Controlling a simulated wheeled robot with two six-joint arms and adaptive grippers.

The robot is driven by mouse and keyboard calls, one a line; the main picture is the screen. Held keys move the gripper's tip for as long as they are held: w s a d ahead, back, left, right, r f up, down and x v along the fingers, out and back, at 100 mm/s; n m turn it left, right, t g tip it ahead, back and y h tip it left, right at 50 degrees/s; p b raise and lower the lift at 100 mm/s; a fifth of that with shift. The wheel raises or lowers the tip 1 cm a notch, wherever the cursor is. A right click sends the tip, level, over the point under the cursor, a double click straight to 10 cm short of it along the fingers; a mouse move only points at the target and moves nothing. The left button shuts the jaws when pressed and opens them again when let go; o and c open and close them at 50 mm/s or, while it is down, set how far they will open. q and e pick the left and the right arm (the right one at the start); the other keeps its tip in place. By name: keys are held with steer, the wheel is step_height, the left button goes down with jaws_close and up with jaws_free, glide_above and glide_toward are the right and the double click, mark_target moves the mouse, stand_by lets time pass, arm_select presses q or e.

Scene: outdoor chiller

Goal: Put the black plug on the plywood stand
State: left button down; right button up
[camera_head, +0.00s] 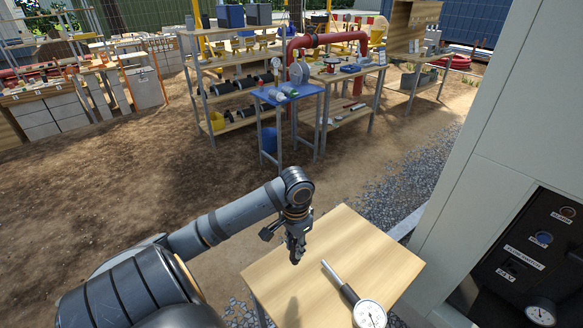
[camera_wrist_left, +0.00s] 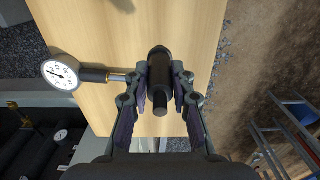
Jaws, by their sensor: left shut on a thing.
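My left gripper (camera_head: 295,250) is above the left part of the plywood stand (camera_head: 367,252), pointing down. The left wrist view shows its fingers (camera_wrist_left: 160,92) shut on the black plug (camera_wrist_left: 159,75), a dark cylinder with a narrower end. In that view the plywood top (camera_wrist_left: 190,25) lies behind the plug. I cannot tell whether the plug touches the wood. In the head view the plug is hard to tell from the dark fingers. My right gripper is not in view.
A grey cabinet with a black panel (camera_head: 530,262) stands at the right. A blue table (camera_head: 287,94) and shelves stand farther back. The stand's back part is bare.

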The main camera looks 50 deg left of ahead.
arm_select(q)
steer(key=a+f, duration=0.1)
steer(key=f, duration=0.2)
steer(key=w+a+f, duration=0.1)
steer(key=a+f, duration=0.1)
steer(key=f, duration=0.1)
steer(key=w+a+f, duration=0.1)
steer(key=f, duration=0.1)
steer(key=shift+w+a+f, duration=0.2)
steer(key=shift+w+f, duration=0.05)
steer(key=shift+f, duration=0.15)
steer(key=c, duration=1.1)
jaws_free()
steer(key=shift+c, duration=0.2)
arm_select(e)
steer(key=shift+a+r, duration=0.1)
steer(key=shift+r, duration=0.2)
arm_select(q)
steer(key=shift+r, duration=0.1)
step_height(320, 180, up, 12)
